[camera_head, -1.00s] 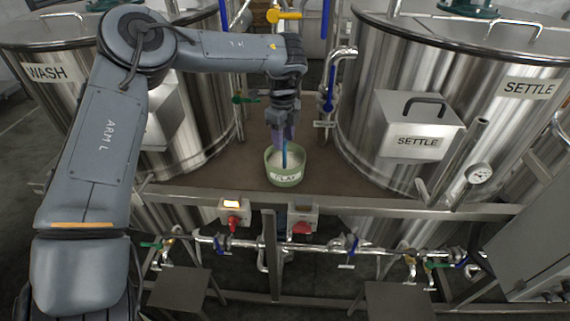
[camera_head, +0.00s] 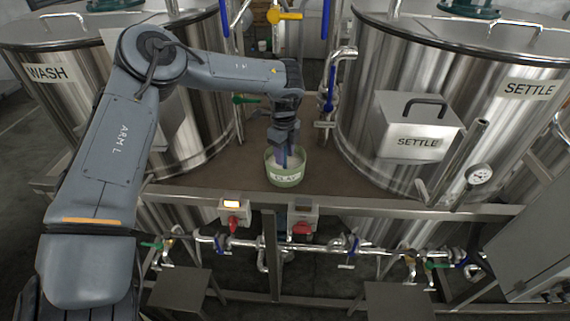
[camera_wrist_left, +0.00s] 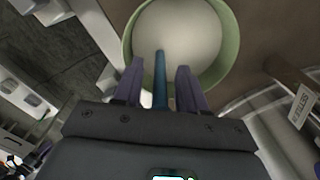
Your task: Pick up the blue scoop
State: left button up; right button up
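A green tub (camera_head: 271,171) with white contents stands on the brown deck between the tanks; it also shows at the top of the left wrist view (camera_wrist_left: 231,45). The blue scoop (camera_wrist_left: 160,75) has its handle sticking up out of the white contents. My left gripper (camera_head: 287,163) points down over the tub. In the left wrist view its two purple fingers (camera_wrist_left: 159,82) are apart, one on each side of the blue handle, with a gap showing on both sides. The scoop's bowl is hidden in the contents. My right gripper is not in view.
A WASH tank (camera_head: 40,100) stands at left and a SETTLE tank (camera_head: 365,120) at right, close to the deck. A grey SETTLE box (camera_head: 415,140) is on the right tank. Pipes with valves (camera_head: 330,246) run below the deck's front edge.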

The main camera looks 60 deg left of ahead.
pick_arm(q)
grip_shut()
jog(key=shift+r, duration=0.1)
